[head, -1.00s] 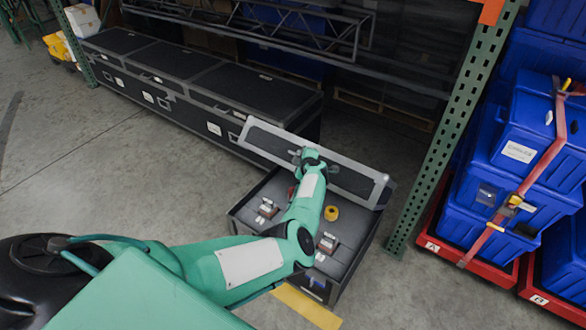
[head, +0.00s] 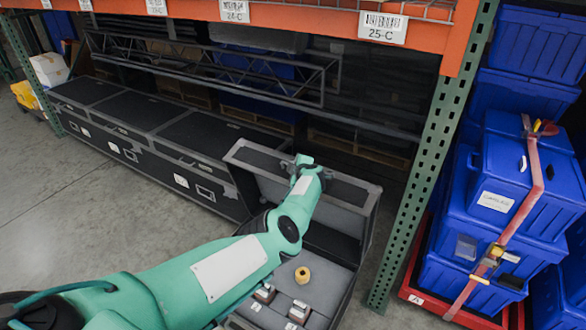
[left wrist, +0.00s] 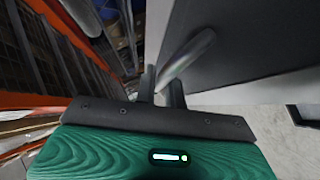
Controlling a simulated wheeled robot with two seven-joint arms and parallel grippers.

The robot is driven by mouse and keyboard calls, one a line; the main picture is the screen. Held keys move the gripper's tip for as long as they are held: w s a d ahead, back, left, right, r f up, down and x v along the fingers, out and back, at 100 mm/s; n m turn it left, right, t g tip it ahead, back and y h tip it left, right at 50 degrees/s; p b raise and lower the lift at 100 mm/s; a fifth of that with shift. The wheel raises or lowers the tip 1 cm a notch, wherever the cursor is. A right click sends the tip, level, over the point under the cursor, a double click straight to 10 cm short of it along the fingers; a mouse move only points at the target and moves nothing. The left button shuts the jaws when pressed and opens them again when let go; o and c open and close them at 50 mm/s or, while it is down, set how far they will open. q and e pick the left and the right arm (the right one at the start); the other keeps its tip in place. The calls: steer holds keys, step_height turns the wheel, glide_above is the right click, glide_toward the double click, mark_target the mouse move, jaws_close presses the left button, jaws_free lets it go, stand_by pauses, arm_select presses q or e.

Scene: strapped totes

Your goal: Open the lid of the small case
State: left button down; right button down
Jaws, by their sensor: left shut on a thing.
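The small case (head: 338,292) stands open on the floor, its lower front cut off by the head view's bottom edge. Its lid (head: 350,212) stands raised at the back, its grey-lined inside facing me. My left gripper (head: 303,160) is at the lid's upper edge, and my arm crosses in front of the lid. In the left wrist view the gripper (left wrist: 162,92) is shut on a slim grey metal piece (left wrist: 190,57), which looks like a latch or handle, beside a dark panel. The exact contact is partly hidden. My right gripper is not in view.
A yellow roll (head: 302,275) and small metal-and-white items (head: 298,311) lie in the case. Long black cases (head: 150,130) stand behind left. A green rack post (head: 430,160) rises close on the right, beside strapped blue totes (head: 505,180). Floor at left is clear.

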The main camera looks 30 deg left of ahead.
arm_select(q)
steer(key=shift+w+f, duration=0.15)
steer(key=shift+w, duration=0.15)
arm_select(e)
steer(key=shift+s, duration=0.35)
arm_select(q)
steer(key=c, duration=1.5)
jaws_free()
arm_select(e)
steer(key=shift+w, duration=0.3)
